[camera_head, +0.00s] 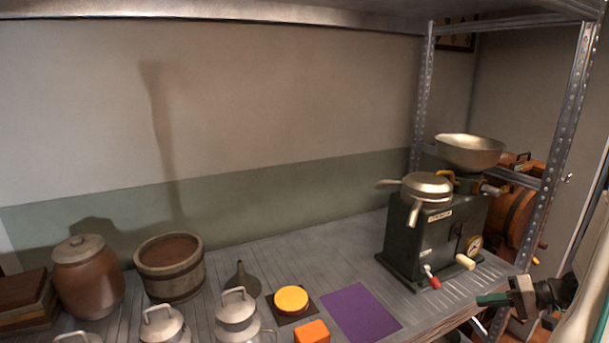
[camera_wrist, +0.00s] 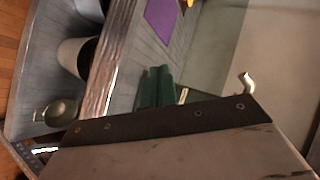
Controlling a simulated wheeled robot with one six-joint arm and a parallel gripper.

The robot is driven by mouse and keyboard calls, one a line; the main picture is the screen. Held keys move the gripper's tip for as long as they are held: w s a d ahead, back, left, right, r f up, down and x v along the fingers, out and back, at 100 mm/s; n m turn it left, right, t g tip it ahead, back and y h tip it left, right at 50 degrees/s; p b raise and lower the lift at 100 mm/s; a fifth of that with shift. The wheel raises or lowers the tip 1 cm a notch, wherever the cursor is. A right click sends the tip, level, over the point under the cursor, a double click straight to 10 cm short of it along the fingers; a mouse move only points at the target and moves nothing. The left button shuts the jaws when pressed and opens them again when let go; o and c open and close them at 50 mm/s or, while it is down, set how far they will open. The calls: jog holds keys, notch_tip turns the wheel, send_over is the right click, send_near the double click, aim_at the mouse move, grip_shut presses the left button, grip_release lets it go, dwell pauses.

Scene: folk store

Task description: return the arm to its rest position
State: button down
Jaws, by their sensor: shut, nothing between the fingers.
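My gripper (camera_head: 493,299) is at the lower right in the head view, in front of the shelf's right end. Its green fingers are together with nothing between them. In the wrist view the fingers (camera_wrist: 158,88) show side by side at the middle, with the shelf behind them. The rest of my arm runs off the right edge of the head view.
A dark machine (camera_head: 411,240) with a metal bowl (camera_head: 469,151) stands left of a perforated metal post (camera_head: 560,130). A purple mat (camera_head: 361,311), orange block (camera_head: 311,332), yellow disc (camera_head: 291,299), wooden tub (camera_head: 170,283) and brown jar (camera_head: 88,285) are on the shelf.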

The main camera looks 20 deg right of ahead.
jog(key=s+a+r+n+g+h, duration=0.2)
jog(key=a+r, duration=0.6)
jog(key=a, duration=0.4)
jog(key=s+a+r+n+g+h, duration=0.2)
jog(key=s+a+r, duration=0.4)
jog(key=a, duration=0.6)
jog(key=s+a+r+n+g+h, duration=0.2)
jog(key=s+a+r+g+h, duration=0.1)
jog(key=a+r, duration=0.7)
jog(key=s+a+h, duration=0.1)
jog(key=a+h, duration=0.1)
jog(key=shift+s+a+g, duration=0.3)
